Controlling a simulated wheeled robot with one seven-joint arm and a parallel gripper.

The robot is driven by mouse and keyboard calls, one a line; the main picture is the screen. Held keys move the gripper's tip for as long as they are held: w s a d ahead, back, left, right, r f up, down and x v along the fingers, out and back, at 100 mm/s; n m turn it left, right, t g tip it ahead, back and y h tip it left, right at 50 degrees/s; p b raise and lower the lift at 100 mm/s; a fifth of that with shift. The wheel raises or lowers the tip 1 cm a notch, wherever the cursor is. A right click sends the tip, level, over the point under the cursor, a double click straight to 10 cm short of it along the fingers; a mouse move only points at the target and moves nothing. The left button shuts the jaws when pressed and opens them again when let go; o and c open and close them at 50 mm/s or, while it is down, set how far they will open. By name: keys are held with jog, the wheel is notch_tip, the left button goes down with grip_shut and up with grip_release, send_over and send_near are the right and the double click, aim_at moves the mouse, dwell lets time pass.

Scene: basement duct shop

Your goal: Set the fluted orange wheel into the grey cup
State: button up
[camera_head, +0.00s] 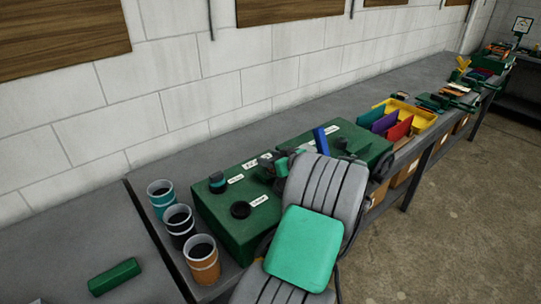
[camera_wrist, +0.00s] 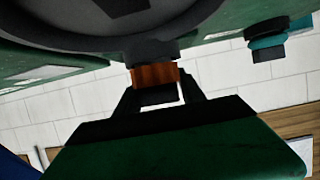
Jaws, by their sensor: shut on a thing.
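My gripper (camera_wrist: 155,92) shows in the wrist view with its black fingers closed on an orange-brown fluted wheel (camera_wrist: 154,75). A dark collar and a large dark round shape lie just above the wheel in that view; I cannot tell whether the wheel is joined to them. In the head view my arm hides the wheel and most of the gripper, over the green panel box. Three grey-rimmed cups stand in a row left of the box. The middle one, dark grey (camera_head: 181,228), appears to be the grey cup, upright and apart from my gripper.
The other cups are teal-banded (camera_head: 161,199) and orange-banded (camera_head: 202,264). The green box (camera_head: 232,232) carries a teal-and-black knob (camera_head: 217,183) and a black knob (camera_head: 240,210). A yellow bin (camera_head: 418,119) stands beyond the box.

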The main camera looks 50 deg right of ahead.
jog(key=shift+f, duration=0.1)
jog(key=o, duration=1.5)
jog(key=shift+s+r, duration=0.2)
jog(key=b+v, duration=0.3)
jog(key=v, duration=0.7)
jog(key=shift+s+a, duration=0.1)
jog(key=shift+s, duration=0.35)
jog(key=shift+s+a+r, duration=0.15)
jog(key=shift+s+r, duration=0.1)
jog(key=shift+s, duration=0.05)
